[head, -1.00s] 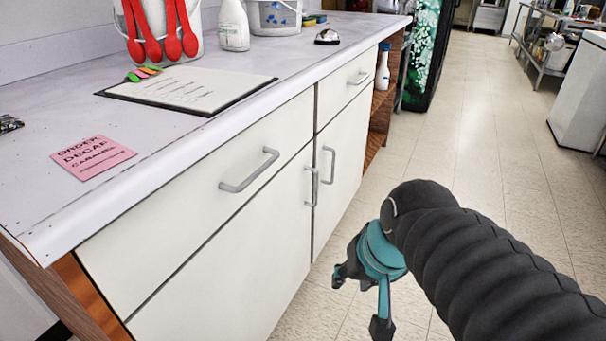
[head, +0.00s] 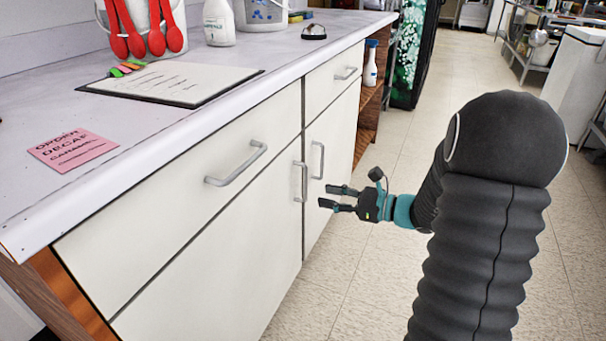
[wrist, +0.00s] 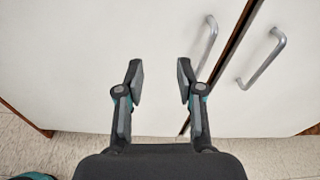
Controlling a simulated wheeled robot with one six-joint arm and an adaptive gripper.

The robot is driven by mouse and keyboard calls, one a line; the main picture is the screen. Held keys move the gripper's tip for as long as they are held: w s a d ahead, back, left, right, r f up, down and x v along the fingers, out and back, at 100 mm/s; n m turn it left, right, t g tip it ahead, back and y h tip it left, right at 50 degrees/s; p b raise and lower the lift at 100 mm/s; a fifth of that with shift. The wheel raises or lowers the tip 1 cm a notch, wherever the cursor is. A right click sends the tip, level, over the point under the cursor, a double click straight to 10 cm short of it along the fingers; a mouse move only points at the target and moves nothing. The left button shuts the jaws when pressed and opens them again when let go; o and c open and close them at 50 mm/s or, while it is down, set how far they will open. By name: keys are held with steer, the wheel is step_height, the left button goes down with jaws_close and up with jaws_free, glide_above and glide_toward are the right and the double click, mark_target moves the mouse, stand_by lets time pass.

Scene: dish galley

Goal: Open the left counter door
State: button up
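The left counter door (head: 215,265) is a white panel under a drawer and appears shut. Its upright silver handle (head: 300,182) is near its right edge, and also shows in the wrist view (wrist: 207,47). The right door (head: 335,140) has its own handle (head: 318,160), seen in the wrist view too (wrist: 263,58). My gripper (head: 327,196) is open and empty, in front of the doors near the two handles. In the wrist view its fingers (wrist: 161,80) are spread, pointing at the left door, left of and below its handle. They do not hold the handle.
Above the left door is a drawer with a handle (head: 236,165). The counter top (head: 150,135) holds a clipboard (head: 172,82), a pink note (head: 72,149), red spoons and a bell (head: 314,32). Tiled floor (head: 390,290) is open to the right of the cabinet.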

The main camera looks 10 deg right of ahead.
steer(key=w+d+f+m+t+h, duration=0.1)
steer(key=w+d+f+m+t, duration=0.15)
steer(key=d+m, duration=0.2)
glide_above(305, 198)
steer(key=shift+w+r+n+t, duration=0.2)
steer(key=shift+w+n+t, duration=0.1)
steer(key=shift+n+t, duration=0.05)
jaws_close()
